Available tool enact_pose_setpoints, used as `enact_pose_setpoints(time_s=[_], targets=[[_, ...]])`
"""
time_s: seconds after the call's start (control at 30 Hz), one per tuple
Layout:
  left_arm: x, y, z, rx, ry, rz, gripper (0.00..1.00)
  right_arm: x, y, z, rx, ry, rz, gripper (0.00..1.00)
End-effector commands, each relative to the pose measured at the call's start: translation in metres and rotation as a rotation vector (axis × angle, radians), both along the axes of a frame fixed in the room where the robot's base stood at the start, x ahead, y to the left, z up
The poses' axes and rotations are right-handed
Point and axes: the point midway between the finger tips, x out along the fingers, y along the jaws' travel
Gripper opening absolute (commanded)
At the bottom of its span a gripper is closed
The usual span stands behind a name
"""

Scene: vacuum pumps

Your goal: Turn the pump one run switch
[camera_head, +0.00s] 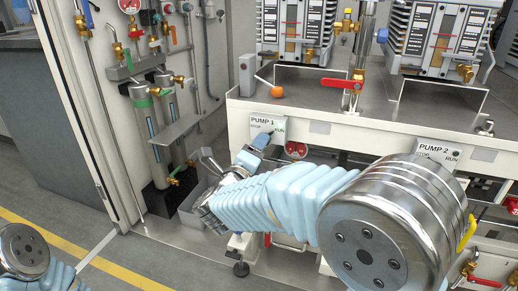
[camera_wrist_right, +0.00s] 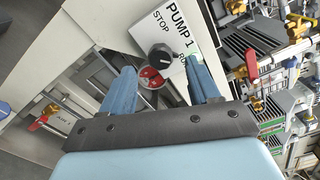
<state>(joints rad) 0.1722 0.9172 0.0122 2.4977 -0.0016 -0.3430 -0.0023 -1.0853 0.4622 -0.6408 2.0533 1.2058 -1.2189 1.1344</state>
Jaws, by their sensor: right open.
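The PUMP 1 switch plate (camera_head: 268,122) is on the white front panel of the bench, marked STOP on its left and RUN on its right. In the right wrist view the plate (camera_wrist_right: 172,27) appears tilted, with a round black knob (camera_wrist_right: 159,54) low on it. My right gripper (camera_head: 258,144) is at the plate's lower edge and hides the knob in the head view. In the wrist view this gripper (camera_wrist_right: 160,68) is open, its blue fingers on either side of the knob with gaps visible. Where the knob points is too small to tell. My left gripper is out of view.
A PUMP 2 plate (camera_head: 436,152) is further right, partly behind my right arm. An orange ball (camera_head: 277,92) lies on the bench top (camera_head: 310,104). A red-handled valve (camera_head: 342,84) stands behind. Pipes and cylinders (camera_head: 167,125) are at the left.

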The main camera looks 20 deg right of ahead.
Motion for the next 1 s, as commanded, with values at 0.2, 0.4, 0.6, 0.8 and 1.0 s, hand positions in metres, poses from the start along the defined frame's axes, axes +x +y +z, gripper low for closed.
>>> enact_pose_setpoints(time_s=[0.2,0.4,0.6,0.8,1.0], targets=[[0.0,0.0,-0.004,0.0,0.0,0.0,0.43,-0.019,0.013,-0.001,0.0,0.0,0.002,0.61],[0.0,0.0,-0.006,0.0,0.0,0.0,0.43,-0.031,0.021,0.0,0.0,0.0,0.0,0.61],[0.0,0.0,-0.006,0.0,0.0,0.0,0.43,-0.033,0.022,0.0,-0.001,0.0,-0.001,0.61],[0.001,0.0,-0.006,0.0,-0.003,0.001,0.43,-0.03,0.021,-0.004,-0.018,0.016,0.007,0.61],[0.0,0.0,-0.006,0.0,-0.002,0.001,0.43,0.004,0.016,-0.094,-0.317,0.31,0.177,0.61]])
